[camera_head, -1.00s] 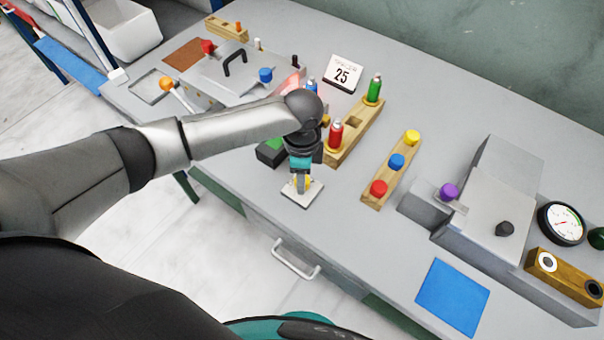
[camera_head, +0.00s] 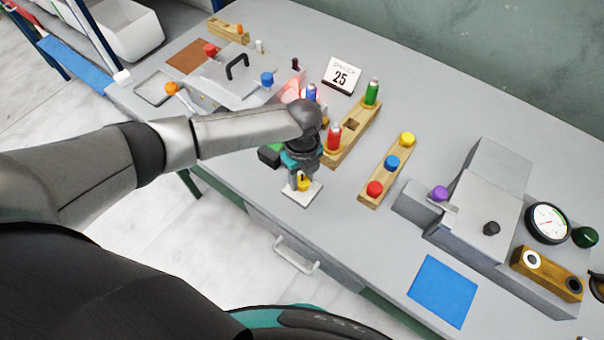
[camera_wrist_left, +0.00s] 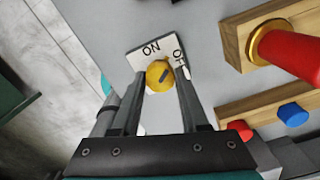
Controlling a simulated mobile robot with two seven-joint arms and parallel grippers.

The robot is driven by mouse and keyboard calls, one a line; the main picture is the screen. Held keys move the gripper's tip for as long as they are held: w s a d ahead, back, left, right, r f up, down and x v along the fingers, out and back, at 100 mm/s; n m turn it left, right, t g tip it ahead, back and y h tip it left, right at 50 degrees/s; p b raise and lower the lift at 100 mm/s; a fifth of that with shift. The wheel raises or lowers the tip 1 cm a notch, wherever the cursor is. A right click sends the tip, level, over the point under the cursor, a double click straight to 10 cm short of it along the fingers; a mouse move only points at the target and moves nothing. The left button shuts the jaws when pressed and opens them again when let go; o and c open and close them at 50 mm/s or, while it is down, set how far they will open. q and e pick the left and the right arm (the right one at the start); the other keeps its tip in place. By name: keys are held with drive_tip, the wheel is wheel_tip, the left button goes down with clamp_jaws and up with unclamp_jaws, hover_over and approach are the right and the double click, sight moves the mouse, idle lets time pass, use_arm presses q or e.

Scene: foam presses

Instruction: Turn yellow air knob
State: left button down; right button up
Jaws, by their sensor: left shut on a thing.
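The yellow air knob (camera_head: 303,184) sits on a white plate (camera_head: 302,196) near the table's front edge. My left gripper (camera_head: 301,178) reaches down over the plate. In the left wrist view the two fingers of the left gripper (camera_wrist_left: 161,82) stand on either side of the knob, shut on it. My right gripper is not in view.
A wooden rack with a red bottle (camera_head: 333,138) and a green bottle (camera_head: 371,92) stands behind the knob. A wooden strip with red, blue and yellow knobs (camera_head: 392,163) lies to the right. A blue mat (camera_head: 443,291) lies at the front right. Grey presses stand at both sides.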

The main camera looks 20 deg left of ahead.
sight(303, 180)
use_arm(q)
drive_tip(key=m, duration=0.3)
drive_tip(key=shift+m, duration=2.2)
drive_tip(key=shift+c, duration=2.1)
unclamp_jaws()
wheel_tip(303, 180, up, 15)
drive_tip(key=p, duration=0.1)
drive_tip(key=shift+r, duration=0.15)
